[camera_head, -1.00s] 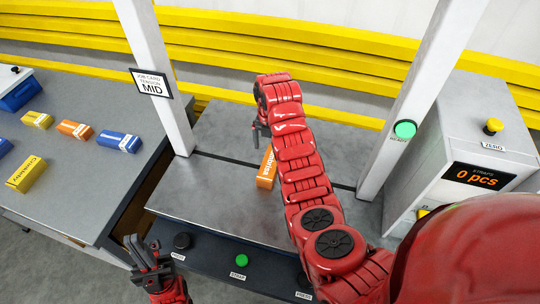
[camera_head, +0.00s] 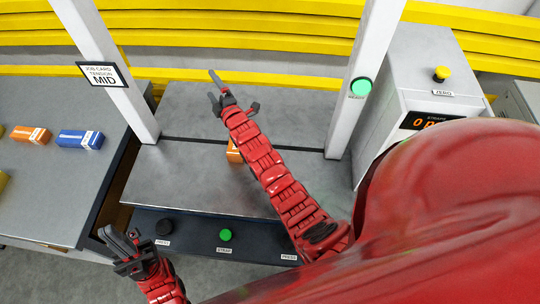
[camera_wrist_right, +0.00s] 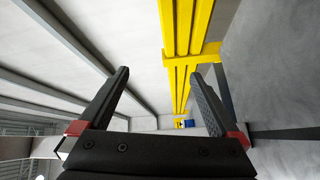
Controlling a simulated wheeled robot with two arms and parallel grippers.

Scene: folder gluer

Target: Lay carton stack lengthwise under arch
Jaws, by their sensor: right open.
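An orange carton stack (camera_head: 234,153) lies on the grey machine table (camera_head: 180,185) between the two white arch posts (camera_head: 112,75). My right arm hides most of it, so its full direction cannot be told now. My right gripper (camera_head: 217,88) is open and empty, beyond the carton over the back part of the table. In the right wrist view, its two fingers (camera_wrist_right: 160,85) stand wide apart with nothing between them. My left gripper (camera_head: 120,240) is at the front left, near the table's front panel. Its fingers are apart and hold nothing.
Orange (camera_head: 30,135) and blue (camera_head: 82,139) cartons lie on the left table. The front panel has a black button (camera_head: 164,227) and a green button (camera_head: 226,234). A counter box (camera_head: 425,80) stands at right. Yellow rails (camera_head: 270,45) run behind.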

